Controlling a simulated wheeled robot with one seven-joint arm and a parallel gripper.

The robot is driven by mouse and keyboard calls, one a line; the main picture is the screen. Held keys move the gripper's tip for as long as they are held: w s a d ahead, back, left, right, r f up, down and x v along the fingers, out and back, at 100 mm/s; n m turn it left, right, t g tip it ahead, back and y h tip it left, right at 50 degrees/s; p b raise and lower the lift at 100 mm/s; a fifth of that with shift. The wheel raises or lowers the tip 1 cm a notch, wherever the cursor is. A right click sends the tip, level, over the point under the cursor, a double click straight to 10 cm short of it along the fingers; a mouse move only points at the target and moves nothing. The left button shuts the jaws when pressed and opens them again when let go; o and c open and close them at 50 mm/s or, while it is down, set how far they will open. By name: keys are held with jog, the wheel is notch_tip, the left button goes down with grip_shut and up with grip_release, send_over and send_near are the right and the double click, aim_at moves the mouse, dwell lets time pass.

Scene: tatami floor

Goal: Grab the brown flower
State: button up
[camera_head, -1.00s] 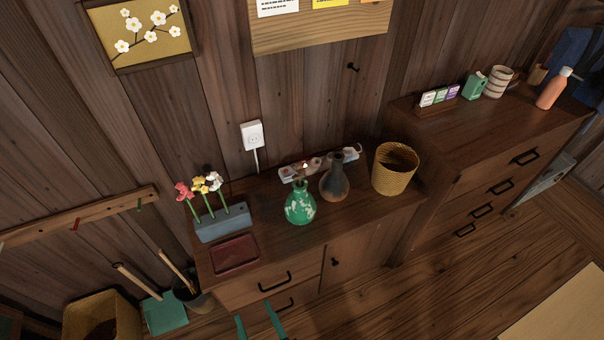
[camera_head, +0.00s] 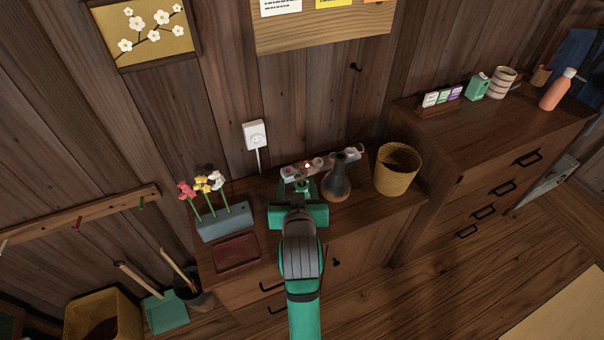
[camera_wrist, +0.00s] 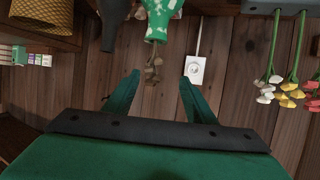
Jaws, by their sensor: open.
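A brown flower (camera_wrist: 153,68) stands in the neck of a green and white vase (camera_wrist: 160,18) in the wrist view, where the picture is upside down. In the head view only a small part of the flower (camera_head: 302,174) shows, and my arm covers most of the vase. My gripper (camera_wrist: 159,80) is open. Its two green fingers are spread, with the flower head between their tips in the picture. The exact depth gap is unclear, and nothing is held. In the head view my gripper (camera_head: 303,190) is over the cabinet, at the vase.
A dark bottle-shaped vase (camera_head: 337,180) stands close to the right, and a woven basket (camera_head: 397,171) beyond it. A power strip (camera_head: 318,164) lies behind. A blue-grey holder (camera_head: 226,222) with red, yellow and white flowers and a dark red tray (camera_head: 236,253) are at left.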

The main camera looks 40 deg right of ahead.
jog(key=shift+d+r, duration=0.9)
jog(key=shift+r, duration=0.05)
jog(key=shift+w+d, duration=0.25)
jog(key=shift+w, duration=0.05)
jog(key=x, duration=1)
jog(key=shift+d, duration=0.15)
jog(key=shift+s, duration=0.15)
jog(key=c, duration=1.1)
